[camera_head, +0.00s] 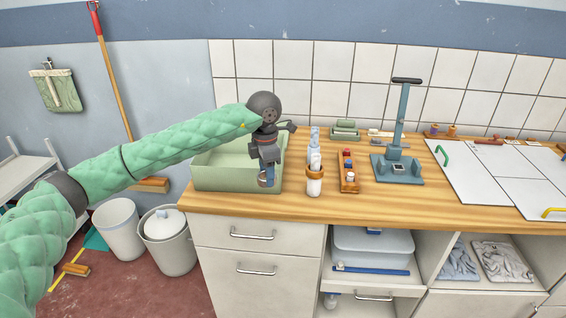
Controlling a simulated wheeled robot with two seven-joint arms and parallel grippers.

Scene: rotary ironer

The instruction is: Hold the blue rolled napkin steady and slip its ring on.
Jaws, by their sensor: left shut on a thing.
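My left gripper (266,165) points down at the right end of the pale green basin, above the wooden counter. It is shut on a small blue piece (267,180) with a brownish edge. The piece is partly hidden by the fingers, and I cannot tell whether it is the rolled napkin or a ring. To its right, apart from the gripper, a white upright roll or bottle (314,186) has an orange-brown band (315,172) around it. A pale blue upright thing (314,138) stands just behind. My right gripper is not in view.
The green basin (215,178) stands at the counter's left end. A narrow wooden tray (349,184) with small coloured pieces and a blue-grey stand (410,172) with a tall post are to the right. White panels (470,180) lie further right. The counter's front strip (400,208) is clear.

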